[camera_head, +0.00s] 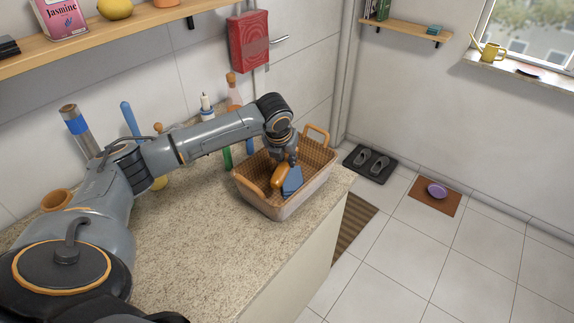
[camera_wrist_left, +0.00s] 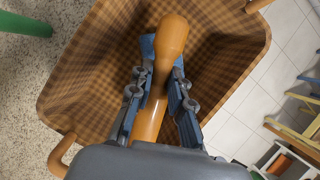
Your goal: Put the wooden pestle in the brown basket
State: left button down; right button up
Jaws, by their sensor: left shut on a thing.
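The brown basket (camera_head: 318,166) stands at the right end of the granite counter, with a checked lining and wooden handles. My left gripper (camera_head: 287,166) is over the basket's opening, pointing down. It is shut on the wooden pestle (camera_head: 280,175), a smooth orange-brown piece. In the left wrist view the pestle (camera_wrist_left: 168,45) lies between the fingers (camera_wrist_left: 158,105), with the basket's checked inside (camera_wrist_left: 100,70) behind it. A blue thing (camera_head: 292,181) shows in the basket beside the pestle. I cannot tell whether the pestle touches the basket floor. My right gripper is not in view.
Bottles and a grey-blue cylinder (camera_head: 77,130) stand along the wall behind my arm. A wooden shelf (camera_head: 130,30) hangs above. The counter's front (camera_head: 200,260) is clear. Slippers on a dark mat (camera_head: 370,164) lie on the floor beyond the basket.

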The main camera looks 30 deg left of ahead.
aim_at(289, 174)
pick_arm(q)
jog(key=shift+w+a+f, duration=0.25)
jog(key=shift+w+f, duration=0.3)
jog(key=shift+f, duration=0.2)
jog(key=x, duration=0.1)
jog(key=p+x, duration=0.1)
jog(key=shift+s+f, duration=0.15)
jog(key=shift+f, duration=0.35)
jog(key=shift+f+p, duration=0.35)
jog(key=shift+f, duration=0.1)
jog(key=shift+f, duration=0.1)
jog(key=shift+f, duration=0.15)
jog(key=c, duration=1.2)
grip_release()
